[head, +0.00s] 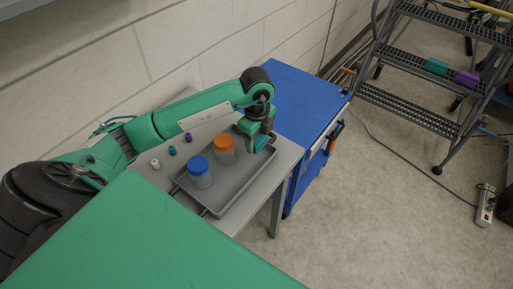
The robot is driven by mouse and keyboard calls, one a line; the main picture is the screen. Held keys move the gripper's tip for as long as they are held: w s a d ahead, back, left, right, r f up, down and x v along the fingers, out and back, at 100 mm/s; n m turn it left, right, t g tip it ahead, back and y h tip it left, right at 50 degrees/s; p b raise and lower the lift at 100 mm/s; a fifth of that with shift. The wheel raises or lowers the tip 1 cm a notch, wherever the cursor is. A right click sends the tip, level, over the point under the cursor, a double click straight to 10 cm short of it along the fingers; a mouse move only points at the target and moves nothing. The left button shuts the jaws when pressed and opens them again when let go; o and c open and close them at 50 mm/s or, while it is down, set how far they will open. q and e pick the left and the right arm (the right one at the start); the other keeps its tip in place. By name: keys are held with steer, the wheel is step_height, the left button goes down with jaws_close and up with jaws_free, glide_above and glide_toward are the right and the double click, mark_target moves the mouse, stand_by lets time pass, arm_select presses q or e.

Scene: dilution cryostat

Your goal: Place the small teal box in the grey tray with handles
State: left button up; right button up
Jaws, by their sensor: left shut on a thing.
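The grey tray with handles (232,195) lies on a small grey table. It holds a jar with a blue lid (200,172) and a jar with an orange lid (224,148). My left gripper (264,147) is over the tray's far right end, pointing down, beside the orange-lidded jar. It is shut on a small teal box (265,142), which is partly hidden by the fingers. I cannot tell whether the box touches the tray floor. My right gripper is not in view.
Small white (155,163), teal (172,150) and purple (188,137) pieces stand on the table (232,222) left of the tray. A blue cart (300,97) stands behind it. A teal block (436,66) and a purple block (466,77) sit on a metal step ladder (408,108).

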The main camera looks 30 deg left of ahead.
mark_target(257, 156)
arm_select(q)
steer(key=shift+f, duration=0.55)
step_height(257, 156, down, 3)
steer(key=shift+f, duration=0.45)
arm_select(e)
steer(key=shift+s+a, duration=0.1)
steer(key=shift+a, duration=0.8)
